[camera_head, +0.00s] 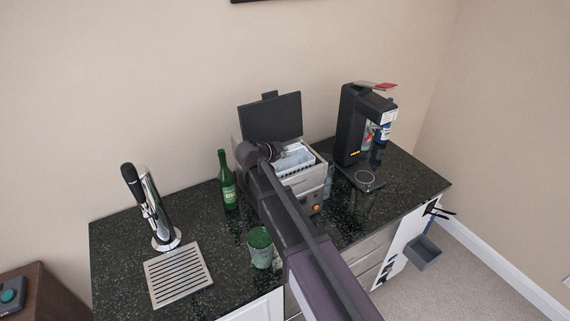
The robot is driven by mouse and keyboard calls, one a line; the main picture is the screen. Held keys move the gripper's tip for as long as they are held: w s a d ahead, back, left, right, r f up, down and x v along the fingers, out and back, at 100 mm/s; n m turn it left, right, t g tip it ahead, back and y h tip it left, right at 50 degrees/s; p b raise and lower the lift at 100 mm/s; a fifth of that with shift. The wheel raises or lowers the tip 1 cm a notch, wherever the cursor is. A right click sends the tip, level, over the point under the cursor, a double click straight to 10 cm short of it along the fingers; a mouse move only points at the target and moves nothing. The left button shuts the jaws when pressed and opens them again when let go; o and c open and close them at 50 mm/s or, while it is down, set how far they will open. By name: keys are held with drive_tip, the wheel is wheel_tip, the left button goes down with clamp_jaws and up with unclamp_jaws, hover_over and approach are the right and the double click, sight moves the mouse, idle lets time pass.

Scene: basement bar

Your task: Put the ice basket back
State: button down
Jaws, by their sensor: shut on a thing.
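The ice maker (312,183) stands on the dark counter with its black lid (271,118) raised. The white ice basket (296,160) shows in its open top, at least partly inside the housing. I cannot tell whether it is fully seated. My gripper (284,153) is at the left rear of the basket, over the opening, and is shut on the basket. Its fingertips are small and mostly hidden by my wrist. My arm covers the left and front of the ice maker.
A green bottle (227,180) and a green glass (260,247) stand left of my arm. A beer tap (156,208) and drip tray (178,274) are farther left. A black drink machine (353,125) stands close on the right, with a clear glass (364,190) before it.

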sight(284, 162)
drive_tip(key=shift+f+b, duration=2.25)
drive_tip(key=shift+f, duration=0.05)
drive_tip(key=shift+f, duration=0.1)
drive_tip(key=c, duration=0.7)
unclamp_jaws()
drive_tip(key=shift+c, duration=0.2)
